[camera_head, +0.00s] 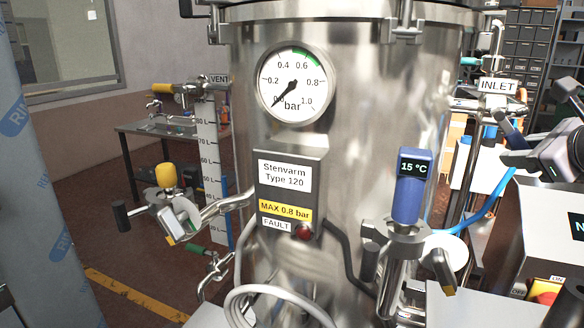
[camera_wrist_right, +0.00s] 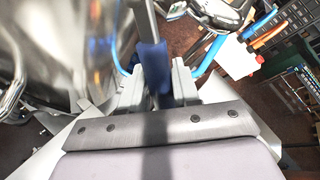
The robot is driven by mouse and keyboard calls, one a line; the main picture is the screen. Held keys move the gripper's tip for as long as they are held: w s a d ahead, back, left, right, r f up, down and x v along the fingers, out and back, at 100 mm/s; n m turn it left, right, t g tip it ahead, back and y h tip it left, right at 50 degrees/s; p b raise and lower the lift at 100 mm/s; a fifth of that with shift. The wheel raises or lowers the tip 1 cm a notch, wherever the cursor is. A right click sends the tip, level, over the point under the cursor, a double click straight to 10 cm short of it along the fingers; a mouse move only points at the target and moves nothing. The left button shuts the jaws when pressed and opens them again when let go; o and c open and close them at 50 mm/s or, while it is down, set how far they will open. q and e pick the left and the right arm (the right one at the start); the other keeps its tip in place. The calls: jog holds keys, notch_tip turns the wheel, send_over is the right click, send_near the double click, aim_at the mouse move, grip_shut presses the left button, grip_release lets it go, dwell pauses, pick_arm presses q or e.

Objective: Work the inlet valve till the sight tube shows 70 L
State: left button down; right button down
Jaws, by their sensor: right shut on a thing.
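The INLET label (camera_head: 497,87) hangs on the pipework at the tank's right. Below it, the inlet valve's blue lever (camera_head: 513,136) sits at the fingers of my right gripper (camera_head: 524,144). In the right wrist view the blue lever (camera_wrist_right: 153,68) stands between the two fingers of my right gripper (camera_wrist_right: 157,88), which is shut on it. The valve body is mostly hidden. The sight tube (camera_head: 228,212) stands left of the tank beside a white litre scale (camera_head: 208,150). Blue shows in it up to roughly the 50 L mark; the exact level is hard to read. My left gripper is not in view.
The steel tank (camera_head: 380,90) fills the middle. Its pressure gauge (camera_head: 295,84) points near the low end. A blue display (camera_head: 412,185) reads 15 °C. A yellow-knobbed valve (camera_head: 166,177) stands at left, and a wrapped column (camera_head: 45,190) at the left edge.

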jog(key=shift+s+d+r+n+g+h+p, duration=0.2)
jog(key=shift+d+r+n+g+h+p, duration=0.4)
jog(key=shift+r+n+h+p, duration=0.4)
dwell(7.0)
